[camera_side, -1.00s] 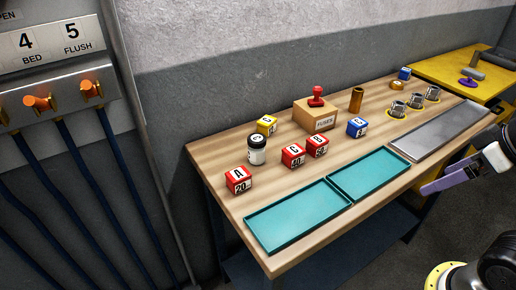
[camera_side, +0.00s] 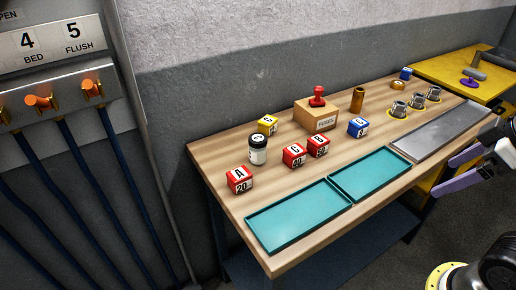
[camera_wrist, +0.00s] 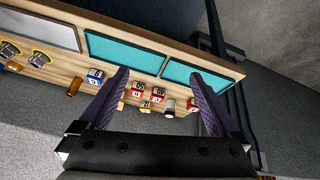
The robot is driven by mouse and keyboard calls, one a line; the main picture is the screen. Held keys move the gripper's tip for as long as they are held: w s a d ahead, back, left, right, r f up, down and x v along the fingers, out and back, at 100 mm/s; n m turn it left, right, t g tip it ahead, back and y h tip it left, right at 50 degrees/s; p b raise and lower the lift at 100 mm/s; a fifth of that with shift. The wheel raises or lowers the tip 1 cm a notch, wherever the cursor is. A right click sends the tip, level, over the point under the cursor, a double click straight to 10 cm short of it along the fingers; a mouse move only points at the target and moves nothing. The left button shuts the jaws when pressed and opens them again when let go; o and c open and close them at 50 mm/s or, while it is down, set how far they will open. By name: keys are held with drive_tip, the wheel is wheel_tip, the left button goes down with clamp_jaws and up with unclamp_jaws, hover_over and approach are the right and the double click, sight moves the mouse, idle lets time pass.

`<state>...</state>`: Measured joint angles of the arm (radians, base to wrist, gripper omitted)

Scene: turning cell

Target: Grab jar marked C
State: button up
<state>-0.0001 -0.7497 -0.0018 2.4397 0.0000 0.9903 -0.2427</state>
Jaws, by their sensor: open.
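A small white jar with a black lid (camera_side: 258,150) stands upright on the wooden bench, left of the middle; the round mark on its lid is too small to read surely. It also shows in the wrist view, below and between my fingers (camera_wrist: 169,108). My gripper (camera_side: 450,171) is open and empty at the right edge of the side view, well away from the jar. In the wrist view its two purple fingers (camera_wrist: 160,76) stand wide apart.
Red blocks (camera_side: 293,155) stand right of the jar, another red block marked A (camera_side: 239,180) in front-left, a yellow block (camera_side: 268,125) behind. A fuses box (camera_side: 316,116) with a red stamp stands farther back. Teal trays (camera_side: 298,216) line the front edge.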

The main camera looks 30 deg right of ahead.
drive_tip(key=w+a+r+n+g, duration=0.1)
drive_tip(key=w+a+r+n, duration=0.1)
drive_tip(key=w+r+n, duration=1.05)
drive_tip(key=n+g, duration=0.4)
hover_over(258, 148)
drive_tip(key=w+d, duration=0.1)
drive_tip(key=w, duration=0.1)
wheel_tip(258, 148, down, 16)
drive_tip(key=shift+s+d+r, duration=0.15)
wheel_tip(258, 148, down, 13)
